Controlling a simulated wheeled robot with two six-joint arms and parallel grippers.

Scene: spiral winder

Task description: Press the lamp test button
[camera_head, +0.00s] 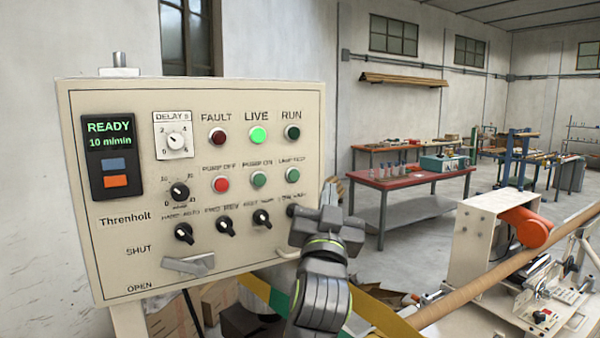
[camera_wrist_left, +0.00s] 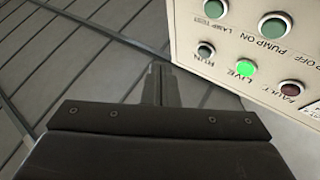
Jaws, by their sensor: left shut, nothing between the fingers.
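The lamp test button (camera_head: 293,176) is a small green button on the cream control panel (camera_head: 130,230), in the right column under the dark RUN lamp (camera_head: 292,132). In the left wrist view the lamp test button (camera_wrist_left: 214,8) shows at the top edge, with the panel upside down. My left gripper (camera_head: 330,192) is shut and empty, just right of and below the button, near the panel's right edge. In the left wrist view its closed fingers (camera_wrist_left: 160,82) point past the panel's side, apart from the button. My right gripper is not in view.
The LIVE lamp (camera_head: 258,136) is lit green; the FAULT lamp (camera_head: 217,138) is dark. The green pump on button (camera_head: 259,180) and red pump off button (camera_head: 221,184) sit left of the lamp test button. Selector knobs (camera_head: 225,223) line the row below. A winder machine (camera_head: 490,240) stands at right.

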